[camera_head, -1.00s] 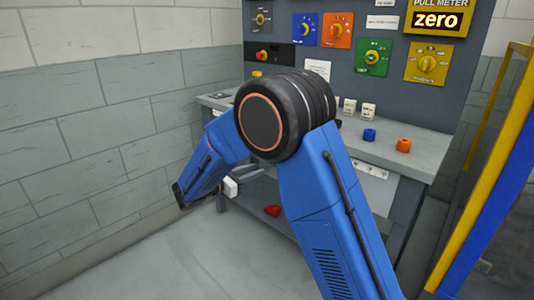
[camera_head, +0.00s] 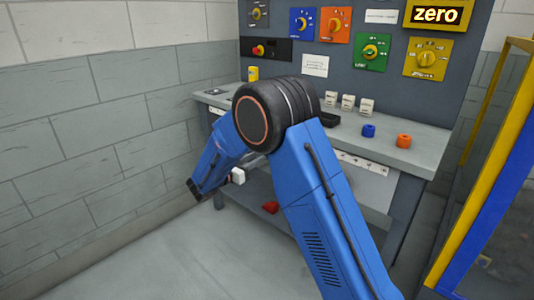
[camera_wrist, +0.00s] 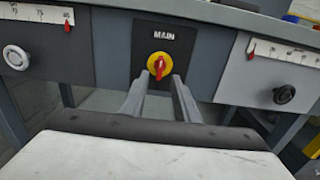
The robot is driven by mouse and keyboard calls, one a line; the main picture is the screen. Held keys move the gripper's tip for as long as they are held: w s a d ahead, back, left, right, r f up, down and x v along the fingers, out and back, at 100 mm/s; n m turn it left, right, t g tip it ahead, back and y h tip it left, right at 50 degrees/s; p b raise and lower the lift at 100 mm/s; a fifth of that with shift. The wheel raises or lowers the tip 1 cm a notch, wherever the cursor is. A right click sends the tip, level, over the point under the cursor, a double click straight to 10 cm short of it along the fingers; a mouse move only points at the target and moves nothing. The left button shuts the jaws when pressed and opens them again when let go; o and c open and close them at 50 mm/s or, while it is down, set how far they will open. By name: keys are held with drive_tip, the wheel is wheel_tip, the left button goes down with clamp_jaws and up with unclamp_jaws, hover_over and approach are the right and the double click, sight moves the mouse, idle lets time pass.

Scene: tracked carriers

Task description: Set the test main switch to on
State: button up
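The main switch (camera_wrist: 158,65) shows in the wrist view as a yellow disc with a red handle, on a dark plate under the word MAIN. The red handle stands about upright. My gripper (camera_wrist: 161,79) is open and empty, its two grey fingers pointing at the switch, one to each side of the handle's lower end. I cannot tell whether the fingertips touch it. In the head view my own arm hides the switch and the fingers.
A blue piece (camera_head: 369,131) and an orange piece (camera_head: 404,141) sit on top. A red object (camera_head: 270,207) lies on the lower shelf. A yellow-blue frame (camera_head: 470,180) stands at right.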

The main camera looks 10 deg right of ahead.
drive_tip(key=x, duration=0.7)
drive_tip(key=shift+w+d, duration=0.1)
drive_tip(key=shift+d, duration=0.05)
clamp_jaws()
